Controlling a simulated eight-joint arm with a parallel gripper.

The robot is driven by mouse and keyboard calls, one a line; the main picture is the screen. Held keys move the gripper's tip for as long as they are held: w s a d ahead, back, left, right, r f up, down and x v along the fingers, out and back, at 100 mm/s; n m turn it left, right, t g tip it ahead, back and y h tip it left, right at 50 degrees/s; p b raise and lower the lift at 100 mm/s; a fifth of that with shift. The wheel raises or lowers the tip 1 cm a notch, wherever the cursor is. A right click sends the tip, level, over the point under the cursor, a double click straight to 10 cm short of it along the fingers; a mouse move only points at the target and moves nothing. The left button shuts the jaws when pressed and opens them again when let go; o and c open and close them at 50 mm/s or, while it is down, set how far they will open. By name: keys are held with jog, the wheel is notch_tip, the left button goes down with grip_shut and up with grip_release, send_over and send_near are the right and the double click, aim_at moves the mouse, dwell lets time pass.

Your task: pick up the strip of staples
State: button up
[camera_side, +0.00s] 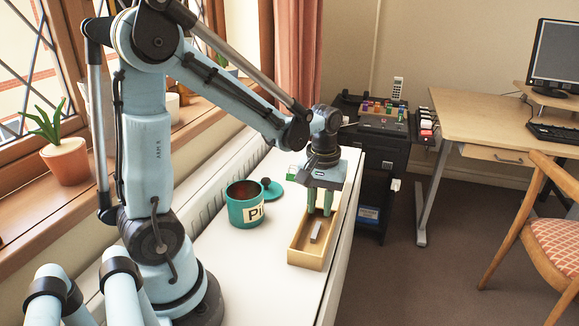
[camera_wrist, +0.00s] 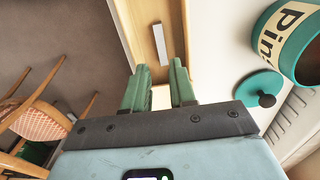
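The strip of staples (camera_side: 316,233) is a small silver-grey bar lying in a shallow wooden tray (camera_side: 306,260). In the wrist view the strip (camera_wrist: 160,44) lies in the tray (camera_wrist: 143,32), ahead of the fingertips. My gripper (camera_side: 320,210) points down above the far part of the tray, with its green fingers apart. In the wrist view the fingers (camera_wrist: 158,64) are also apart, with nothing held between them. I cannot tell the exact height of the fingertips above the tray floor.
A teal pot (camera_side: 245,205) labelled "Pi..." stands left of the tray, open, with its teal lid (camera_side: 271,190) lying beside it. A black cabinet (camera_side: 372,165) stands behind, and a desk (camera_side: 480,115) is farther right.

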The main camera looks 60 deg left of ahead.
aim_at(317, 226)
jog(key=shift+a+f, duration=0.2)
jog(key=shift+f, duration=2.55)
grip_shut()
